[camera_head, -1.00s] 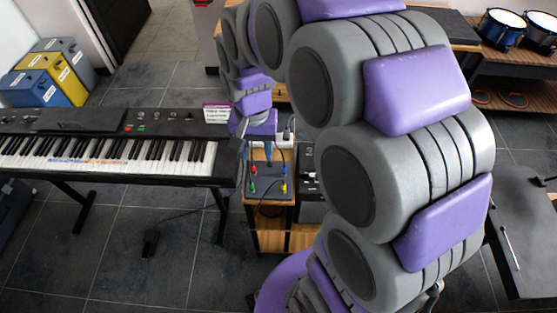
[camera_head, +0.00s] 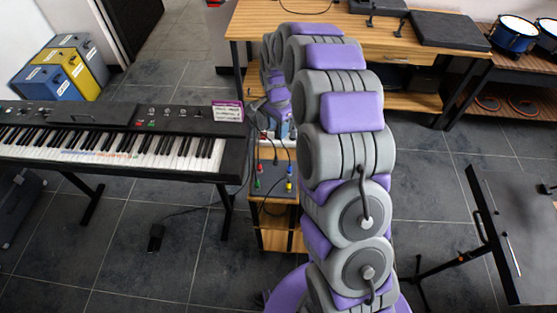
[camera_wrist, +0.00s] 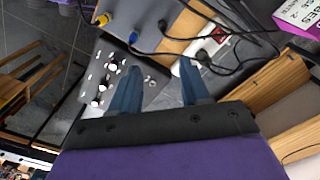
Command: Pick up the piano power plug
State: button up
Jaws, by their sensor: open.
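In the wrist view, my gripper (camera_wrist: 160,64) is open, its two blue fingers apart with nothing held between them. A white power strip (camera_wrist: 187,72) with a red switch lies just beyond the right finger. A black plug (camera_wrist: 203,56) with a dark cable appears to sit at the strip, close to the right fingertip. I cannot tell for certain that it is the piano's plug. In the head view, the electric piano (camera_head: 110,140) stands at the left. The power strip (camera_head: 263,136) shows only partly beside my arm, which hides much of that area.
A grey box with coloured jacks (camera_head: 272,178) stands on a small wooden shelf (camera_head: 277,240). Black cables cross near the strip. A purple-and-white card box (camera_wrist: 300,18) is close at the upper right of the wrist view. A music stand (camera_head: 490,225) is at the right.

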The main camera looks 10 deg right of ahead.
jog(key=b, duration=0.2)
send_over(277, 159)
notch_tip(277, 159, down, 11)
jog(key=shift+r, duration=0.1)
jog(key=shift+w+a+f+b, duration=0.15)
jog(key=shift+f+b, duration=0.15)
jog(key=shift+f, duration=0.7)
jog(key=shift+w+d+f+b, duration=0.1)
jog(key=shift+f+b, duration=0.2)
jog(key=shift+f, duration=0.65)
jog(key=shift+w+a+f+b, duration=0.15)
jog(key=shift+f+b, duration=0.15)
jog(key=shift+f, duration=0.7)
jog(key=shift+c, duration=0.2)
grip_shut()
